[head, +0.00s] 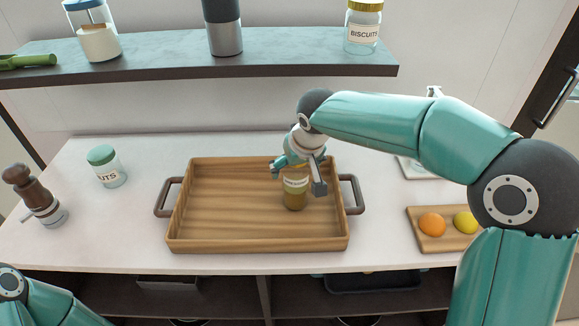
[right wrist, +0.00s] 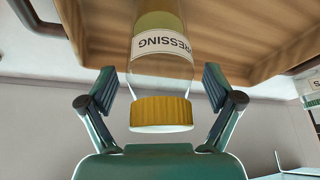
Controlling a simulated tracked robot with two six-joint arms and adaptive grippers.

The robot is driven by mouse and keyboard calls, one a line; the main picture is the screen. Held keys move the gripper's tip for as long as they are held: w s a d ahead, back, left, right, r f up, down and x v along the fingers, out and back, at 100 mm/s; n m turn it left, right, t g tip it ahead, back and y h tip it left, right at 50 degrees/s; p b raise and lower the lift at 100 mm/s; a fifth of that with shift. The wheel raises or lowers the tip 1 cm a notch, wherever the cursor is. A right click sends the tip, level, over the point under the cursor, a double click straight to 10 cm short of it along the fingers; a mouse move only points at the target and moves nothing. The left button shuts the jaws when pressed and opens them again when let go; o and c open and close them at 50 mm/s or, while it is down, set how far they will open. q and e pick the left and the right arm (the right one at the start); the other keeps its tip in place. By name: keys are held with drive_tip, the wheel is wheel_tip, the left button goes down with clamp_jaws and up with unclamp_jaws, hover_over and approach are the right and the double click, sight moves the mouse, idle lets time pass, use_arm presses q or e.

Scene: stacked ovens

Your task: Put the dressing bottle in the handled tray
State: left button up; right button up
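The dressing bottle (head: 295,192) is upright inside the wooden handled tray (head: 205,243), right of its middle, and appears to stand on the tray floor. In the right wrist view the bottle (right wrist: 162,70) shows its label and yellow cap (right wrist: 161,113). My right gripper (head: 298,178) is above the bottle in the head view. In the right wrist view its fingers (right wrist: 160,90) are spread on both sides of the cap, with a gap on each side. My left gripper is out of view; only part of my left arm shows.
A jar with a green lid (head: 107,167) and a pepper mill (head: 37,197) stand left of the tray. A board (head: 424,243) with an orange and a lemon lies to the right. A shelf (head: 160,56) with jars runs above the back.

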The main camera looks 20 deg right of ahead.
drive_tip(key=v, duration=1.2)
idle(0.4)
